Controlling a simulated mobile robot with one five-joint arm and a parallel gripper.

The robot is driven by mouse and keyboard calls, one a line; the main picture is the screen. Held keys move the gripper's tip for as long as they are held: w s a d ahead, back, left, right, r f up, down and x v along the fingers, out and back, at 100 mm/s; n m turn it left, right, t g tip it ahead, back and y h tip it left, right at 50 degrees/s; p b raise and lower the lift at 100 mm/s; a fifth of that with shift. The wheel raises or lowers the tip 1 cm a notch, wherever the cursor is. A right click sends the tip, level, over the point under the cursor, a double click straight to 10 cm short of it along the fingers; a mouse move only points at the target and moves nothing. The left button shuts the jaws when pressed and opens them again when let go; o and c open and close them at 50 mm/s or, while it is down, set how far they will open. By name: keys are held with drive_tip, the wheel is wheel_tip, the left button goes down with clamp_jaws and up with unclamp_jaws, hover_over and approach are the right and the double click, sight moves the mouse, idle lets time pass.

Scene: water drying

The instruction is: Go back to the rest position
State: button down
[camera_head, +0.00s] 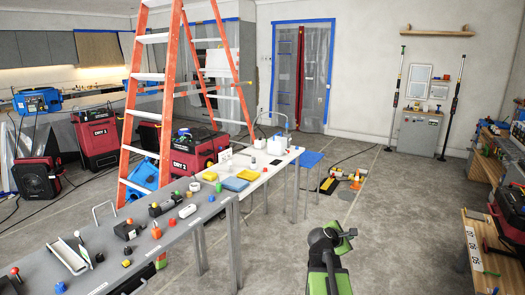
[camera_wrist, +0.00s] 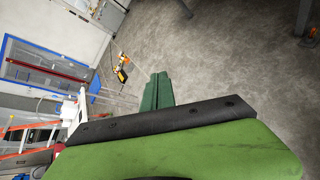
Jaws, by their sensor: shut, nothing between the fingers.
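My gripper (camera_head: 347,234) shows at the lower middle of the head view, at the end of my green and black arm. It is raised over open floor, to the right of the long grey table (camera_head: 187,224). In the wrist view my gripper's green fingers (camera_wrist: 157,92) lie together, shut and empty. Nothing touches them.
The grey table holds several small coloured items, a yellow sponge (camera_head: 209,176) and a blue cloth (camera_head: 235,184). An orange ladder (camera_head: 130,130) stands behind it. A wooden workbench (camera_head: 490,250) is at the right. The middle floor is clear.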

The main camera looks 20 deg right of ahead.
drive_tip(key=w+a+f+m+y, duration=0.1)
drive_tip(key=w+a+f+y, duration=0.15)
drive_tip(key=a, duration=0.95)
drive_tip(key=w+a+f+m+y, duration=0.1)
drive_tip(key=a+f+m+y, duration=0.15)
drive_tip(key=a, duration=0.95)
drive_tip(key=w+a+f+m+y, duration=0.15)
drive_tip(key=a+f, duration=0.25)
drive_tip(key=a, duration=0.8)
drive_tip(key=s+a+f+m+g+y, duration=0.3)
drive_tip(key=s+a+m+g+y, duration=0.1)
drive_tip(key=s+a+m, duration=0.5)
drive_tip(key=shift+a+f+m+g+y, duration=0.25)
drive_tip(key=shift+a+m+y, duration=0.25)
drive_tip(key=shift+a, duration=0.25)
drive_tip(key=shift+s, duration=0.1)
